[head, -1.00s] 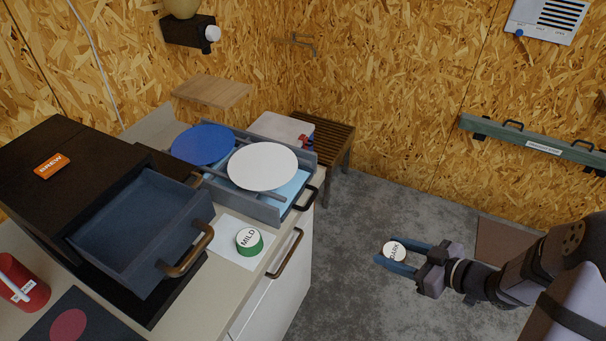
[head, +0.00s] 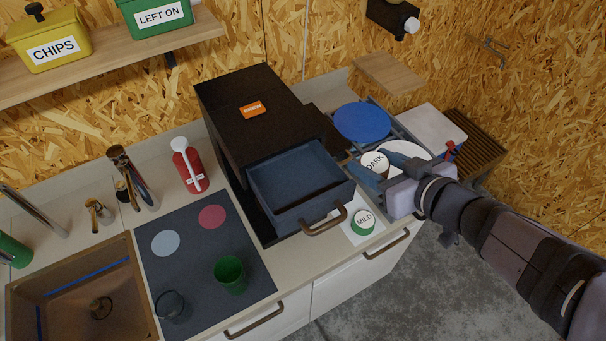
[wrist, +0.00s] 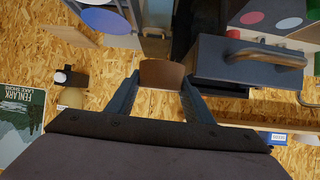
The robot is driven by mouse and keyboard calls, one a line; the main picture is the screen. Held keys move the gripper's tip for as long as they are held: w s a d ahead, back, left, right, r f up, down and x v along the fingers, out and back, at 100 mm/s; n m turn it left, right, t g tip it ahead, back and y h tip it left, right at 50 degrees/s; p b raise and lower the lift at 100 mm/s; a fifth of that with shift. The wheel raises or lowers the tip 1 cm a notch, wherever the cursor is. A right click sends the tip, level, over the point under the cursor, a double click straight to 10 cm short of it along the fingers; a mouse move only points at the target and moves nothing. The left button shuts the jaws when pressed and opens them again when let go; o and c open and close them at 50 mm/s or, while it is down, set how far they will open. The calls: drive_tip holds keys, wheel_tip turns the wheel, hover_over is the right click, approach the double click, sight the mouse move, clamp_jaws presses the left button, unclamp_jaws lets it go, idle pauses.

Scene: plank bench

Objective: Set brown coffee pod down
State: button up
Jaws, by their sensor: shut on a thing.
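The brown coffee pod (head: 375,163), its white top reading DARK, is held between the blue fingers of my gripper (head: 377,171). In the wrist view the pod (wrist: 162,74) shows as a brown block between the two fingertips of my gripper (wrist: 160,82). It is up in the air, in front of the white plate in the head view; its height above the counter is hard to tell. The green pod marked MILD (head: 363,222) sits on a white mat on the counter below.
The open blue drawer (head: 300,185) of the dark brown brewer (head: 250,125) stands left of my gripper. A blue disc (head: 362,122) and a white plate (head: 408,149) are behind it. A green cup (head: 230,273) and red bottle (head: 188,168) stand farther left.

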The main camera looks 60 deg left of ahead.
wheel_tip(320, 180, up, 11)
drive_tip(key=n+g+p, duration=0.1)
drive_tip(key=p, duration=0.3)
hover_over(293, 181)
drive_tip(key=d, duration=0.4)
wheel_tip(293, 181, down, 14)
drive_tip(key=b, duration=0.9)
drive_tip(key=shift+w, duration=0.15)
drive_tip(key=shift+a+f+p, duration=0.15)
drive_tip(key=shift+a+p, duration=0.05)
drive_tip(key=shift+a, duration=0.9)
drive_tip(key=shift+a+f+p, duration=0.1)
drive_tip(key=shift+a+p, duration=0.05)
drive_tip(key=shift+a, duration=0.9)
drive_tip(key=shift+d+f, duration=0.1)
drive_tip(key=shift+f, duration=0.2)
drive_tip(key=shift+f, duration=0.2)
drive_tip(key=o, duration=1)
drive_tip(key=shift+r, duration=0.1)
